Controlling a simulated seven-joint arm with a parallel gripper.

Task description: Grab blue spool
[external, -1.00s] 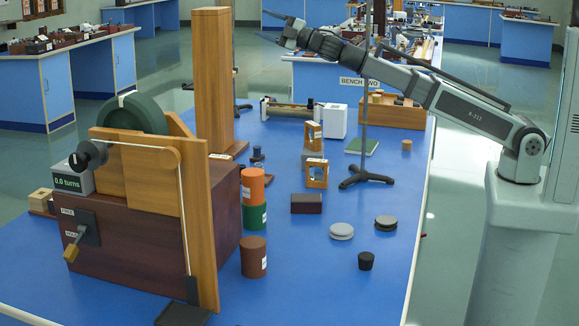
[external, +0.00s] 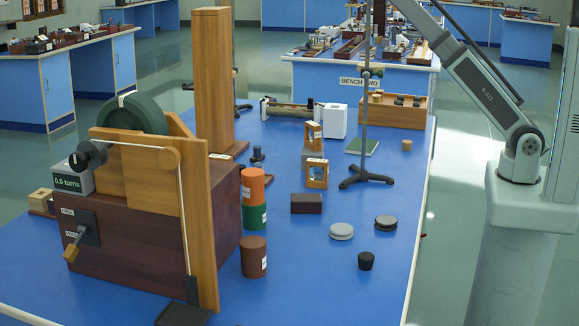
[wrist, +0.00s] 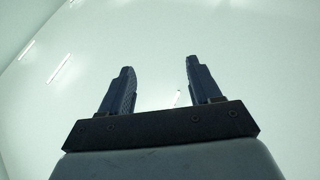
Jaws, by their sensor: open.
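I cannot pick out a clearly blue spool in the external view. A small dark blue-grey piece (external: 257,156) stands on the bench behind the stacked cylinders; it is too small to tell whether it is a spool. An orange cylinder (external: 253,186) sits on a green one (external: 254,217), and a brown one (external: 253,257) stands in front. My gripper (wrist: 160,63) shows in the wrist view with its two fingers apart and nothing between them. Behind it are only a pale ceiling and lights. It is beyond the top edge of the external view, away from the bench things.
A large wooden apparatus with a green wheel (external: 133,112) fills the bench's left side. A tall wooden post (external: 213,75) and a rod stand (external: 365,120) rise from the bench. Pale and dark discs, a black stopper (external: 366,261) and a brown block (external: 306,204) lie right. Front right is clear.

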